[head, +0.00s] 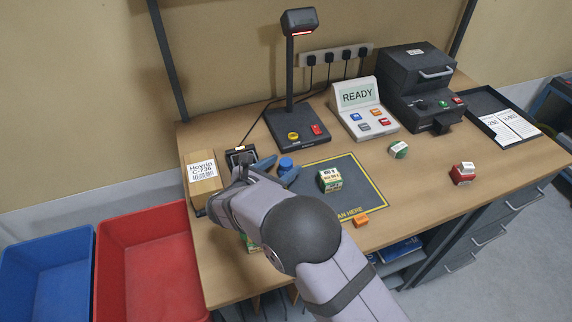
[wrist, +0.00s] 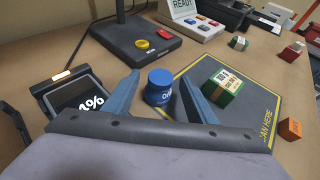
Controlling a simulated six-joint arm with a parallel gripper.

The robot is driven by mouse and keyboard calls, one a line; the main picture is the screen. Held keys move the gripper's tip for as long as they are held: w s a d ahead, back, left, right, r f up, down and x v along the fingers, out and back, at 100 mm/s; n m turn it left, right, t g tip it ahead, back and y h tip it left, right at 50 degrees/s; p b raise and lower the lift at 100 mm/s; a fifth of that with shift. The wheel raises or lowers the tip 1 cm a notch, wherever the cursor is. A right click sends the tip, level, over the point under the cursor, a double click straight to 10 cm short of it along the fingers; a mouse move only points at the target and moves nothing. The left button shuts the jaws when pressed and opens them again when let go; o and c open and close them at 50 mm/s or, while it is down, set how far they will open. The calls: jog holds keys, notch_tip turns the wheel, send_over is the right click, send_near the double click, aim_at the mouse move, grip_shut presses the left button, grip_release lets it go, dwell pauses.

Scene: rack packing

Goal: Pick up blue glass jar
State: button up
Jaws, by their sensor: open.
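The blue jar (head: 286,165) stands upright on the table at the left edge of the dark scan mat (head: 350,172). In the wrist view the blue jar (wrist: 158,86) has a round lid and some white lettering on its side. My gripper (wrist: 160,97) is open, with a blue finger on either side of the jar in that view. In the head view my gripper (head: 272,168) is low over the table by the jar, and my arm hides part of the area. I cannot tell whether the fingers touch the jar.
A green-labelled box (head: 329,180) sits on the mat, right of the jar. A display device (wrist: 84,98) stands left of the gripper, beside a cardboard box (head: 203,180). The scanner stand (head: 297,128) rises behind. An orange block (head: 361,220) lies at the mat's front edge.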

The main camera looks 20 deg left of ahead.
aim_at(287, 161)
jog(key=shift+x, duration=1.3)
jog(key=c, duration=1.2)
jog(key=shift+r, duration=0.1)
notch_tip(287, 161, up, 10)
jog(key=shift+f+b, duration=0.1)
jog(key=shift+b, duration=0.7)
